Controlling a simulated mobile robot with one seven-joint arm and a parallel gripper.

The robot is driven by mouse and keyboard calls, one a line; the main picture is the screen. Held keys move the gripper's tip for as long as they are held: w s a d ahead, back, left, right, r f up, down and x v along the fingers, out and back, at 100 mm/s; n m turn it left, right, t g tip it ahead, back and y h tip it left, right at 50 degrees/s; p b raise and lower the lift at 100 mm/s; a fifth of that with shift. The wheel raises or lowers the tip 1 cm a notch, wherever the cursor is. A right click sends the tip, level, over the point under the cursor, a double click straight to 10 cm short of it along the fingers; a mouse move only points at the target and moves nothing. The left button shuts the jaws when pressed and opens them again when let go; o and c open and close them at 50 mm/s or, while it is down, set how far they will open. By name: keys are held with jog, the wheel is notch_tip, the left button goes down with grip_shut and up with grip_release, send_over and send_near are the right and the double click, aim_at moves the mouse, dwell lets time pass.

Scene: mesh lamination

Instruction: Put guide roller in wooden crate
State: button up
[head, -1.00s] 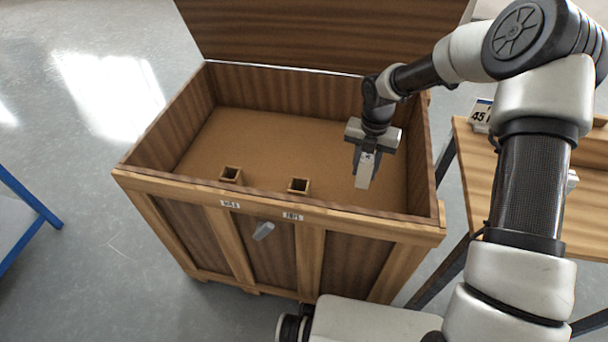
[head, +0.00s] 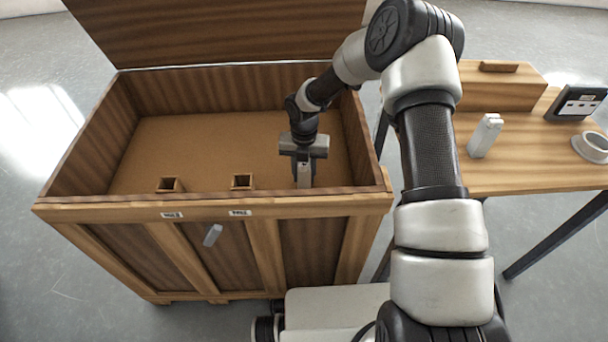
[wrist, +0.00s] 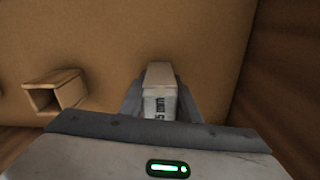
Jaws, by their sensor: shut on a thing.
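The wooden crate (head: 330,202) stands open in front of me, its lid raised at the back. My gripper (head: 304,168) is inside the crate's outline, toward the right and near the front wall, pointing down. It is shut on a pale, squared piece (head: 305,179), which also shows between the fingers in the wrist view (wrist: 159,76). The piece has a dark printed label ending in "5 mm". I take it for the guide roller, though its shape looks block-like. The gap between its lower end and the crate floor (head: 225,145) is not clear.
Two small square wooden sockets (head: 170,185) (head: 242,182) stand inside along the crate's front wall; one shows left of the piece in the wrist view (wrist: 56,92). On the right, a wooden table (head: 520,180) holds a pale block (head: 485,136), a white ring (head: 592,146) and a dark display (head: 577,103).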

jog(key=shift+f, duration=0.15)
jog(key=o, duration=1.1)
jog(key=shift+o, duration=0.2)
